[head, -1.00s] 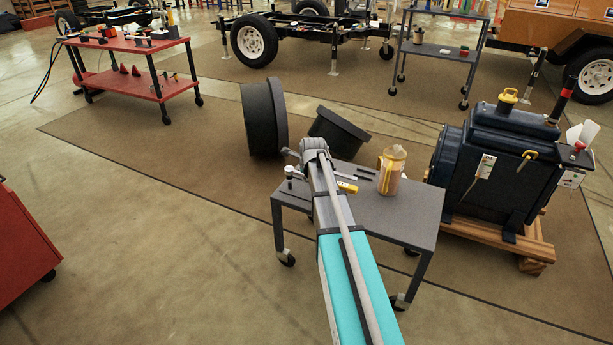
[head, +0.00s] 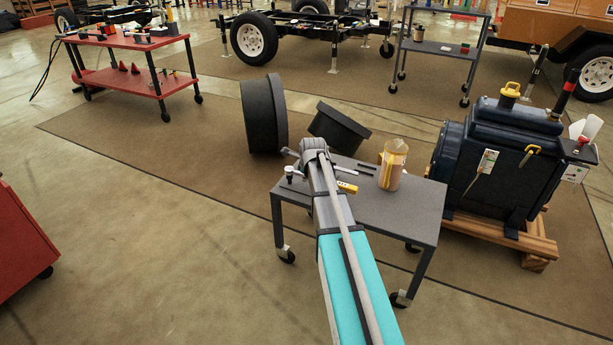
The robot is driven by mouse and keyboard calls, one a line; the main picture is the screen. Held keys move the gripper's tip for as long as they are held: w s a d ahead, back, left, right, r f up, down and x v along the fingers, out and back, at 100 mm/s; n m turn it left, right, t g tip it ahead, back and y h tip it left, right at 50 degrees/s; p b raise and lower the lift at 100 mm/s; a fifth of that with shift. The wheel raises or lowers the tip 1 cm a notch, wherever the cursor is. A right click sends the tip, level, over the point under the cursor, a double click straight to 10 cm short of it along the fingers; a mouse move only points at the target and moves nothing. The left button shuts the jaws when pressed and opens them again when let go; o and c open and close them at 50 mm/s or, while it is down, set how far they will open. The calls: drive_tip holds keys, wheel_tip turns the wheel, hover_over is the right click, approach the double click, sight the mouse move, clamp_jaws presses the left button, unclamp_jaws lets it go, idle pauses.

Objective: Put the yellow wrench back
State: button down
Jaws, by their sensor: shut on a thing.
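My arm reaches away from the camera over a grey wheeled cart (head: 400,222). My wrist ends near the cart's left half, and it hides my fingers and whatever is between them. A short grey part sticks out to the left of the wrist. A small yellow item (head: 347,187) with a dark mark lies on the cart just right of my arm. It is too small to tell whether it is a wrench. I see no other clear yellow wrench. A yellow-handled tool (head: 529,154) is at the side of the dark blue engine (head: 505,160).
On the cart stand a translucent container (head: 392,168) with orange-brown contents and a small white-topped item (head: 289,173). Dark bars lie behind. A red cart (head: 135,80) is far left. The floor left of the grey cart is clear.

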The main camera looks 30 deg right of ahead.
drive_tip(key=shift+f, duration=0.2)
drive_tip(key=c, duration=0.5)
unclamp_jaws()
drive_tip(key=shift+r, duration=0.15)
wheel_tip(320, 180, up, 9)
drive_tip(key=p, duration=0.8)
drive_tip(key=shift+p, duration=0.4)
idle(0.5)
